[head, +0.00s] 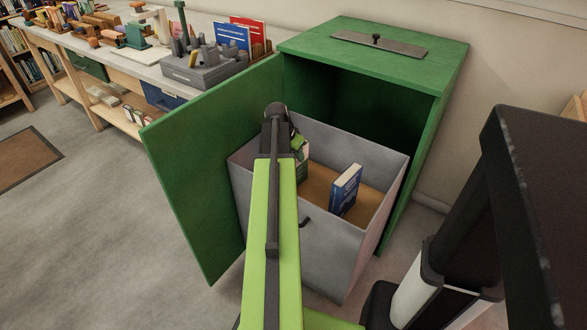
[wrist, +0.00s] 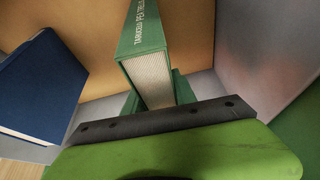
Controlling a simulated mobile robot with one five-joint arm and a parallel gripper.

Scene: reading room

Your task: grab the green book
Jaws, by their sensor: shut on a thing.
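The green book (wrist: 142,32) stands upright in the wrist view, with white lettering on its spine and pale page edges toward me. In the head view a strip of the green book (head: 302,162) shows beside my arm, inside the grey bin. My gripper (head: 291,143) reaches down into the bin and is shut on the green book. My arm hides most of the book and the fingertips in the head view. In the wrist view the book's lower part meets the dark bar of my gripper.
A blue book (head: 345,189) stands to the right in the grey bin (head: 335,250), apart from the green one. The bin sits in a green cabinet (head: 440,130) with its door (head: 205,165) open at left. A cluttered workbench (head: 180,72) runs behind.

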